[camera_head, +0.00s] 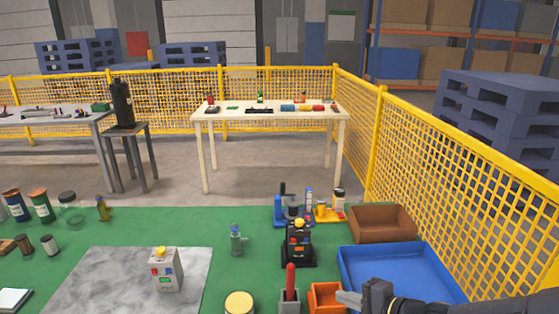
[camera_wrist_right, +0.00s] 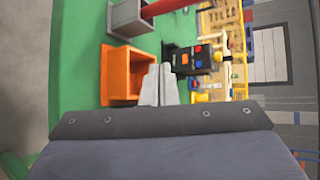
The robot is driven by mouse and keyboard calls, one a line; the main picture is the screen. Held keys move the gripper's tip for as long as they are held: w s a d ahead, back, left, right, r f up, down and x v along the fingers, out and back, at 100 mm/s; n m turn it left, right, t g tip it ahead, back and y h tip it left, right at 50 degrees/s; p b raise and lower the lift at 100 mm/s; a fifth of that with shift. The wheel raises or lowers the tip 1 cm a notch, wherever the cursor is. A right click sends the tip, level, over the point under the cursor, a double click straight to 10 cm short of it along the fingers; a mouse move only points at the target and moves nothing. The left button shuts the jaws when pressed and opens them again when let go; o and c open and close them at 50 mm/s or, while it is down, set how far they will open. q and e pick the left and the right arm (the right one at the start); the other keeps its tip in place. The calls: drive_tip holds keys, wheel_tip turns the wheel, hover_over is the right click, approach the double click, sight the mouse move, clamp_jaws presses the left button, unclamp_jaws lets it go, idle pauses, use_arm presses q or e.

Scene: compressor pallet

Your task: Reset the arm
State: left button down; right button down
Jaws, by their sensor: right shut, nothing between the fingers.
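My right gripper (camera_head: 345,297) reaches in from the lower right of the head view, over the front of the green table beside an orange bin (camera_head: 325,296). In the right wrist view its two pale fingers (camera_wrist_right: 158,86) are together, with nothing between them. The orange bin (camera_wrist_right: 122,73) is next to the fingertips there. My left gripper is in neither view.
A blue tray (camera_head: 400,265) and a brown box (camera_head: 382,222) are at the right. A black device (camera_head: 298,248) and a grey holder with a red handle (camera_head: 289,287) stand near the bin. A grey box with buttons (camera_head: 165,270) sits on a grey mat (camera_head: 95,280).

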drive_tip(key=s+a+r+n+g+y+p, duration=0.1)
drive_tip(key=s+r+n+g, duration=0.1)
drive_tip(key=s+r+n, duration=0.3)
drive_tip(key=s+a+r+n+g, duration=0.15)
drive_tip(key=s+r, duration=0.25)
drive_tip(key=s, duration=0.4)
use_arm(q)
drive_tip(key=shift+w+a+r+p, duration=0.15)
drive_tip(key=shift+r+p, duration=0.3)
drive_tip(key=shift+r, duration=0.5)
use_arm(e)
drive_tip(key=s+d+f+n+h, duration=0.2)
drive_tip(key=s+d+n+h, duration=0.2)
drive_tip(key=s, duration=0.6)
drive_tip(key=d+h, duration=0.2)
drive_tip(key=d, duration=0.1)
drive_tip(key=shift+s+d+f+h, duration=0.15)
drive_tip(key=shift+s+d+h, duration=0.05)
drive_tip(key=shift+d+h, duration=0.15)
drive_tip(key=shift+w, duration=0.15)
